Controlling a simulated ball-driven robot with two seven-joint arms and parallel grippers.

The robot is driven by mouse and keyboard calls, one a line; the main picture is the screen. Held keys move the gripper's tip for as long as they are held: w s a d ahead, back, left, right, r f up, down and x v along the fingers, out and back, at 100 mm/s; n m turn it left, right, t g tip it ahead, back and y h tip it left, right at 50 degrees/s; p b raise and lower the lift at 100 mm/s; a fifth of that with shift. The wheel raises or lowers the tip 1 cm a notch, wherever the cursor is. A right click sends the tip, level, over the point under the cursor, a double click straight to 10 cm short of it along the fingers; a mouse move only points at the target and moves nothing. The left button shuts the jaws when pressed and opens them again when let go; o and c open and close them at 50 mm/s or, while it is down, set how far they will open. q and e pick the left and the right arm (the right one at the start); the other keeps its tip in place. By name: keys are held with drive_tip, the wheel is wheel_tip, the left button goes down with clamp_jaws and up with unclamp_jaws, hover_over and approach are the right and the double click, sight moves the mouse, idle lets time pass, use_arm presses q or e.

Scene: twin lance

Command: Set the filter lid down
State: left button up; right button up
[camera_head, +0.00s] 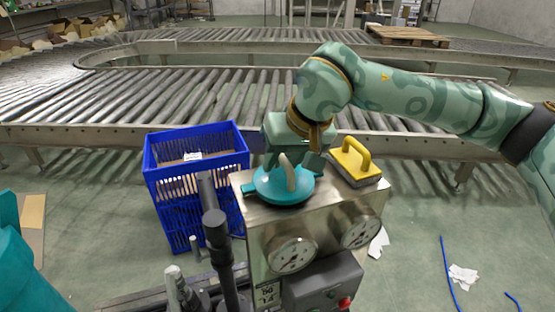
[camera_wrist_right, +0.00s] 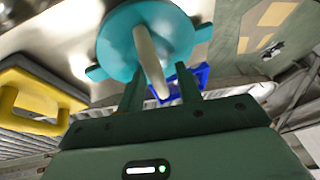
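The filter lid (camera_head: 270,190) is a round teal disc with side tabs and an upright beige handle. In the head view it appears to lie flat on the left part of the metal cabinet's top (camera_head: 325,205). It also shows in the right wrist view (camera_wrist_right: 118,42). My right gripper (camera_head: 293,163) is directly above it, pointing down. In the wrist view its two dark green fingers (camera_wrist_right: 160,88) stand on either side of the handle, with visible gaps, so it is open. My left gripper is not in view.
A yellow-handled block (camera_head: 352,162) sits on the cabinet top to the right of the lid. A blue crate (camera_head: 195,150) stands left of the cabinet. Dark grey pipes (camera_head: 217,240) rise in front on the left. Gauges (camera_head: 291,255) are on the cabinet front. A roller conveyor runs behind.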

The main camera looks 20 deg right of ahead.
drive_tip(key=p+v, duration=0.3)
drive_tip(key=v, duration=0.9)
drive_tip(key=shift+p, duration=0.4)
drive_tip(key=shift+r, duration=0.1)
